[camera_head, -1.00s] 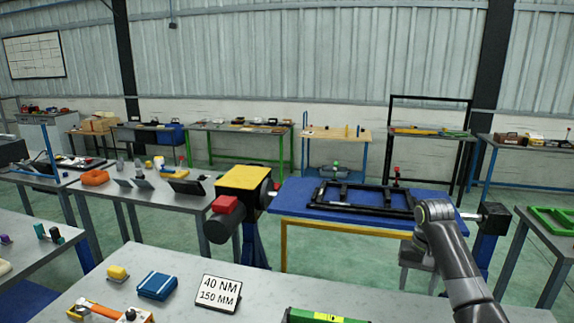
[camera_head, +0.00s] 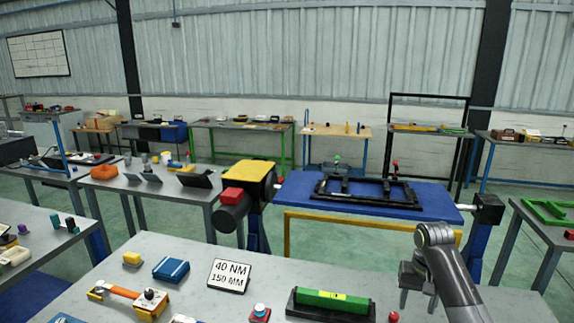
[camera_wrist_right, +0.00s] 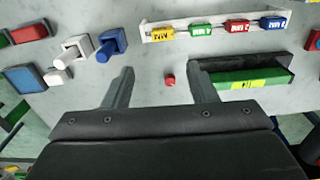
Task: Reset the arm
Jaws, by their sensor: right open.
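My right arm comes in at the lower right of the head view, over the near grey table (camera_head: 205,250). Its gripper (camera_head: 417,290) points down and is small and partly covered by the arm there. In the right wrist view the gripper (camera_wrist_right: 163,82) shows two dark fingers spread wide apart. Nothing is between them except a small red knob (camera_wrist_right: 170,80) on the grey surface below. My left gripper is not in view.
A green level (camera_head: 330,300) in a dark holder lies left of my right gripper. A 40 NM sign (camera_head: 229,275), a blue box (camera_head: 171,269) and an orange-handled tool (camera_head: 125,296) share the table. A blue bench with a black frame (camera_head: 368,190) stands behind.

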